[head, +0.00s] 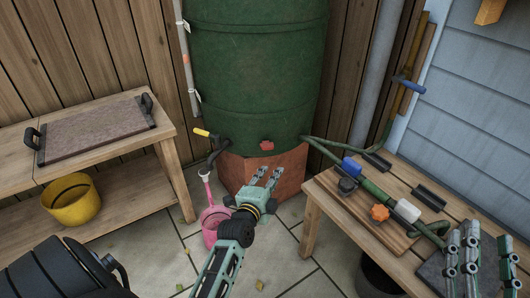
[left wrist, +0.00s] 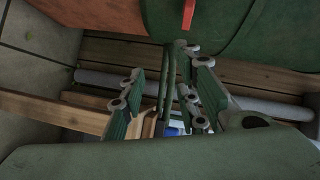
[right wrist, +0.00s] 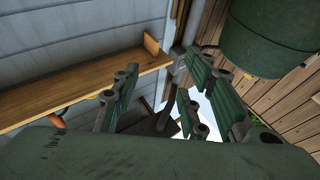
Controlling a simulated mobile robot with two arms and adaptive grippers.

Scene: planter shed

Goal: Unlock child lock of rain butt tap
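The green rain butt (head: 262,75) stands on a terracotta-coloured base (head: 290,180). Low on its left side is a dark tap body (head: 219,146) with a yellow handle (head: 202,132). A small red part (head: 267,146) sits low on the butt's front; a red piece also shows at the top of the left wrist view (left wrist: 188,14). I cannot tell which part is the child lock. My left gripper (head: 269,175) is open and empty, in front of the base just below the red part. My right gripper (head: 480,242) is open and empty above the right bench.
A pink watering can (head: 213,222) stands on the paving below the tap. The right bench (head: 312,218) holds a wooden board with hose fittings and an orange knob (head: 379,212). The left bench (head: 165,128) holds a tray (head: 95,132), with a yellow bucket (head: 72,203) below.

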